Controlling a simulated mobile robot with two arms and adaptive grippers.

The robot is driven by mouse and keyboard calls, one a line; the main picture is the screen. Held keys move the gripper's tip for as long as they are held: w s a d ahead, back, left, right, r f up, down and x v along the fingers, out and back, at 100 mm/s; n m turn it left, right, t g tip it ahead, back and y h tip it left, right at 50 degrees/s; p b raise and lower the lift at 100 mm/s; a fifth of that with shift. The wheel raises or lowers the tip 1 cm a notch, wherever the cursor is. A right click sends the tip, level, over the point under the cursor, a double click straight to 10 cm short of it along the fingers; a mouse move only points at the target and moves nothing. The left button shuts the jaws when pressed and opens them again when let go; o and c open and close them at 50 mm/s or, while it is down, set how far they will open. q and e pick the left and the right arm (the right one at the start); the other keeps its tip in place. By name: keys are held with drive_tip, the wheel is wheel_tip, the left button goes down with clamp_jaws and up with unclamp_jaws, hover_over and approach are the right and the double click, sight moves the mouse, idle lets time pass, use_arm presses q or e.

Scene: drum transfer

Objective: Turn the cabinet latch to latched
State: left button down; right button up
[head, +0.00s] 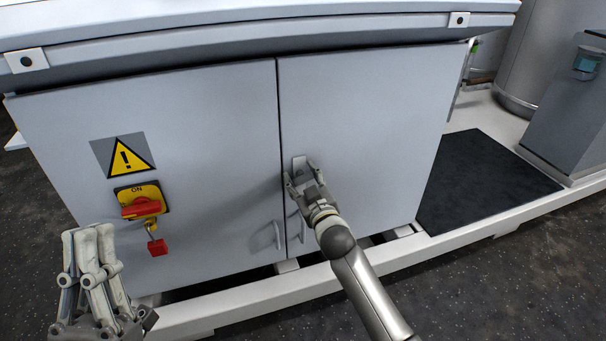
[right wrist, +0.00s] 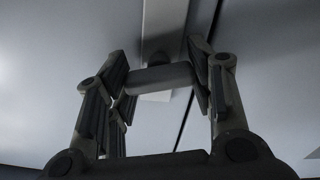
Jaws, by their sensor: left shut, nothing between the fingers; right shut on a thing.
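The cabinet latch (right wrist: 160,78) is on the right door (head: 370,110), close to the seam between the two doors. In the right wrist view its bar lies across a light back plate (right wrist: 165,25), between the fingers. My right gripper (head: 304,180) is shut on the latch and hides most of it in the head view; the plate's upper end (head: 299,162) shows above the fingers. In the right wrist view the gripper (right wrist: 160,85) has a finger at each end of the bar. My left gripper (head: 88,232) is shut and empty, in front of the cabinet at the lower left.
The left door (head: 200,100) bears a warning sign (head: 124,155) and a red and yellow switch (head: 140,203) marked ON, with a red tag (head: 157,247) below. A handle (head: 270,236) is low on the left door. A black mat (head: 480,180) lies right of the cabinet.

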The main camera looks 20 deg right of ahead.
drive_tip(key=n+p, duration=0.1)
drive_tip(key=n, duration=0.2)
drive_tip(key=shift+r+p, duration=0.1)
drive_tip(key=shift+p, duration=0.25)
drive_tip(key=n+p, duration=0.1)
drive_tip(key=n, duration=0.3)
drive_tip(key=shift+a+n, duration=0.1)
drive_tip(key=shift+n, duration=0.2)
drive_tip(key=n, duration=0.3)
drive_tip(key=shift+f+p, duration=0.2)
drive_tip(key=shift+p, duration=0.15)
use_arm(q)
drive_tip(key=w+f+g+y, duration=0.2)
drive_tip(key=w+f+g, duration=0.1)
drive_tip(key=f+g, duration=0.2)
drive_tip(key=w+f+g+y, duration=0.1)
drive_tip(key=w+f+g, duration=0.3)
drive_tip(key=f, duration=0.5)
drive_tip(key=shift+f+g+y, duration=0.4)
drive_tip(key=shift+g, duration=0.1)
use_arm(e)
drive_tip(key=shift+n, duration=1.8)
use_arm(q)
drive_tip(key=shift+a, duration=0.1)
use_arm(e)
drive_tip(key=shift+f, duration=0.1)
